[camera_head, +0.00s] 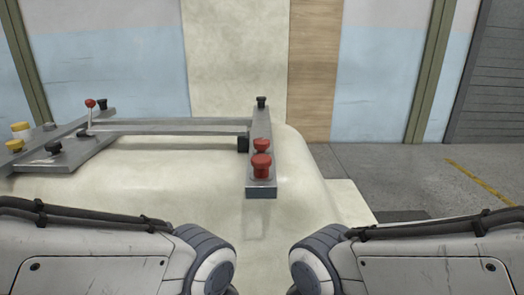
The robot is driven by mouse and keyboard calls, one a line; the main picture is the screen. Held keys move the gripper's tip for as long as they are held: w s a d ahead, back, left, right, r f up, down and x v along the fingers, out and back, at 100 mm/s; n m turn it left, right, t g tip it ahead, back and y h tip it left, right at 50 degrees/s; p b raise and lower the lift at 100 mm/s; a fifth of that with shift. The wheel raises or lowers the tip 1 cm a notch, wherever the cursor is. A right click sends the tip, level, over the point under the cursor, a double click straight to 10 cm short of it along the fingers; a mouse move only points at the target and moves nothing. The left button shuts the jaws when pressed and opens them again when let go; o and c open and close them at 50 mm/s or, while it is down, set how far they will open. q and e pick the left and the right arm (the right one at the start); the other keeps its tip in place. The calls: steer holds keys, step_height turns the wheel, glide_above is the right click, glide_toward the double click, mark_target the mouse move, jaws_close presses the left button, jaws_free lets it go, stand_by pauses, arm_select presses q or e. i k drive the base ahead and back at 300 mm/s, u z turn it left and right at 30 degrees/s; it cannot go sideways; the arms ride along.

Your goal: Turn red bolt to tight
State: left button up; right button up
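Two red bolts stand upright on the right end of a grey metal frame, on top of a cream bathtub shell (310,170). The nearer red bolt (261,166) is the larger in view, close to the bar's front end. The farther red bolt (261,145) is just behind it. Whether either is tight cannot be told. My two arms come in from the lower left and lower right, below and in front of the bolts. Their grippers are out of the picture.
The metal frame (190,126) runs left across the shell. It bears a red-knobbed lever (90,104), black knobs (53,147) and yellow knobs (19,127) at the left. A black block (243,144) sits beside the farther bolt. Open floor (410,175) lies to the right.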

mark_target(261, 144)
steer(key=k, duration=0.5)
steer(key=u, duration=1.6)
steer(key=i, duration=1.05)
steer(key=z, duration=1.65)
